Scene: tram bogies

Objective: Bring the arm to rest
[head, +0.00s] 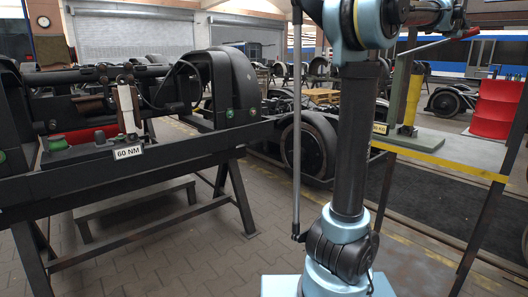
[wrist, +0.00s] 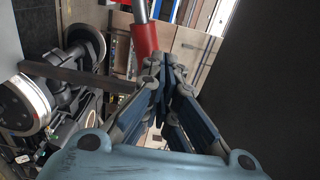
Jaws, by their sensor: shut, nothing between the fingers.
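My gripper (wrist: 163,88) shows in the wrist view with its fingers together and nothing between them. A red-handled tool (wrist: 144,38) with a metal shaft lies beyond the fingertips in that view; it looks apart from them, though the gap is hard to judge. A red grip (head: 470,33) on a metal bar also shows at the upper right of the head view. My blue and black arm (head: 348,130) stands upright in the head view, bends at the top and runs to the right. The gripper itself cannot be made out in the head view.
A dark bogie frame (head: 130,175) on trestle legs, with a "60 NM" label (head: 128,152), stands at the left. A wheel (head: 308,150) is behind my arm. A yellow rail (head: 440,160) and red drums (head: 495,110) are at the right.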

